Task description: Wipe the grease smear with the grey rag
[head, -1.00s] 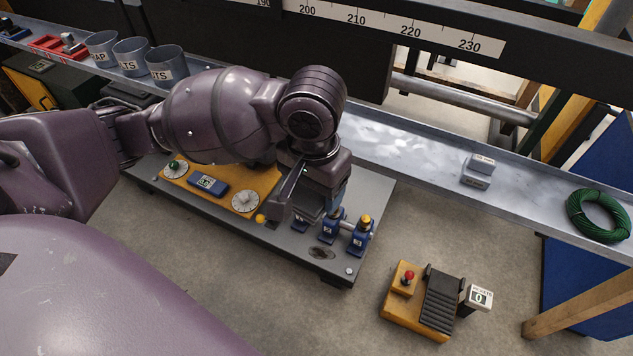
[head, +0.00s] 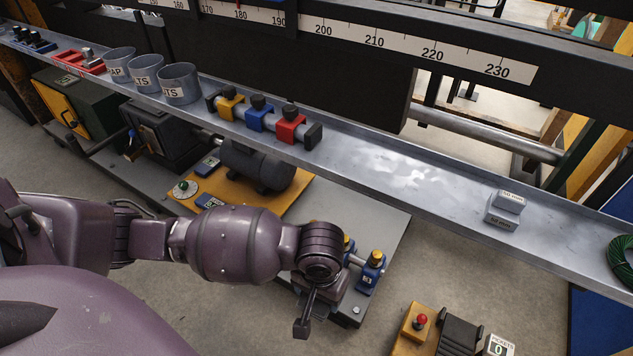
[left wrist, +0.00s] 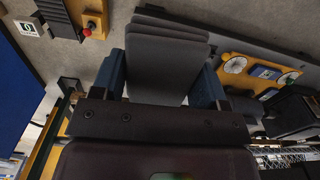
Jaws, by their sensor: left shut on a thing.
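The grease smear is not visible now; my left wrist covers that part of the plate in the head view. I cannot tell whether the rag touches the plate. My right gripper is in neither view.
Blue posts with yellow caps (head: 371,272) stand on the plate just right of my wrist. A yellow panel with dials (head: 185,190) and a dark cylinder (head: 257,165) lie behind my arm. A pedal box with a red button (head: 421,322) is on the floor at right.

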